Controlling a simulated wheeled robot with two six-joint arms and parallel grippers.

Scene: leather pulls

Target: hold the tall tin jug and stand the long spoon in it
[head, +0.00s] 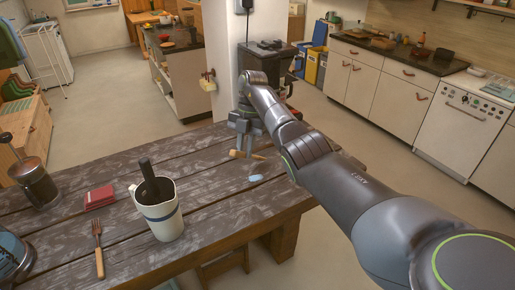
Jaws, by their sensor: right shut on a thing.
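The tall jug (163,222) stands upright on the wooden table. It is white with a blue band and a handle on its left. A dark, thick-handled utensil (148,176) leans in it, its lower end hidden. My right gripper (245,147) is beyond and right of the jug, low over the table's far right part. It is shut on a thin tan wooden piece (236,153), which looks like the long spoon and lies crosswise in the jaws. The fingers hide its middle. My left gripper is not in view.
A fork (98,250) with a wooden handle and folded red cloths (99,197) lie left of the jug. A French press (35,184) stands at the far left. A small pale blue object (255,178) lies near the table's right edge. A white pillar (222,60) rises behind my gripper.

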